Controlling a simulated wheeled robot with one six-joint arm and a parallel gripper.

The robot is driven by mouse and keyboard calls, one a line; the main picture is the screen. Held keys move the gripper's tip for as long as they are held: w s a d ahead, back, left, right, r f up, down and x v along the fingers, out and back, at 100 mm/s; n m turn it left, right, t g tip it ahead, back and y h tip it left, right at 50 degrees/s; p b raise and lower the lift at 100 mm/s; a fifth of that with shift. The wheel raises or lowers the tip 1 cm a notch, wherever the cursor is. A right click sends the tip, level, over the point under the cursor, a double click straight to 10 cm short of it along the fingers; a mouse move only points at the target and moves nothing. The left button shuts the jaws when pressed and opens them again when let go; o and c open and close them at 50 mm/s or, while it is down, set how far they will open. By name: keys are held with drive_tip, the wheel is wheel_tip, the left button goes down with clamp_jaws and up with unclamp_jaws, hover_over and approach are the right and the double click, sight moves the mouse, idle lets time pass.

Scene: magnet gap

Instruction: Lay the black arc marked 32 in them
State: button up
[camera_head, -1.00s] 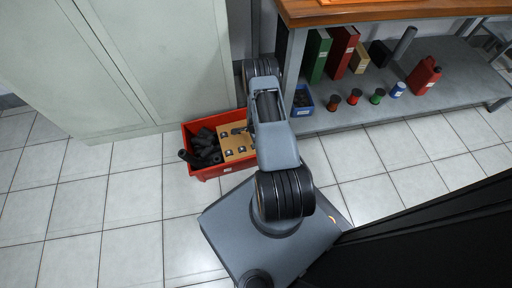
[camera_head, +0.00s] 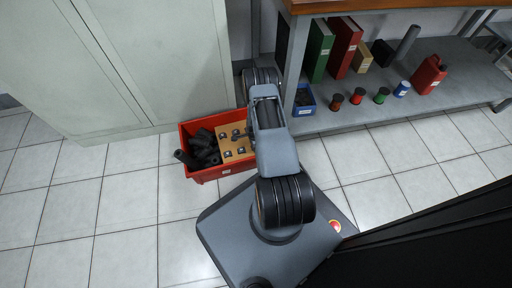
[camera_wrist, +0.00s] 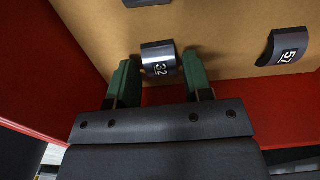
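The black arc marked 32 (camera_wrist: 158,59) lies on a tan board (camera_wrist: 215,25) in the wrist view, its white number facing up. My gripper (camera_wrist: 159,60) has its two green fingers apart, one on each side of this arc. Narrow gaps seem to show between arc and fingers; contact is hard to judge. Another black arc marked 57 (camera_wrist: 284,46) lies to the right on the board. Part of a third dark piece (camera_wrist: 146,2) shows at the top edge. In the head view the board (camera_head: 233,155) sits in a red crate (camera_head: 207,176), partly hidden by my arm.
Black tubes (camera_head: 203,150) fill the crate's left part. A grey cabinet (camera_head: 150,70) stands behind it. To the right, a low shelf (camera_head: 385,112) holds a blue bin (camera_head: 303,101), binders, small cans and a red canister (camera_head: 428,75). The tiled floor in front is clear.

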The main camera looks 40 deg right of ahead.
drive_tip(key=c, duration=0.6)
drive_tip(key=shift+r+p, duration=1.8)
drive_tip(key=shift+r, duration=0.7)
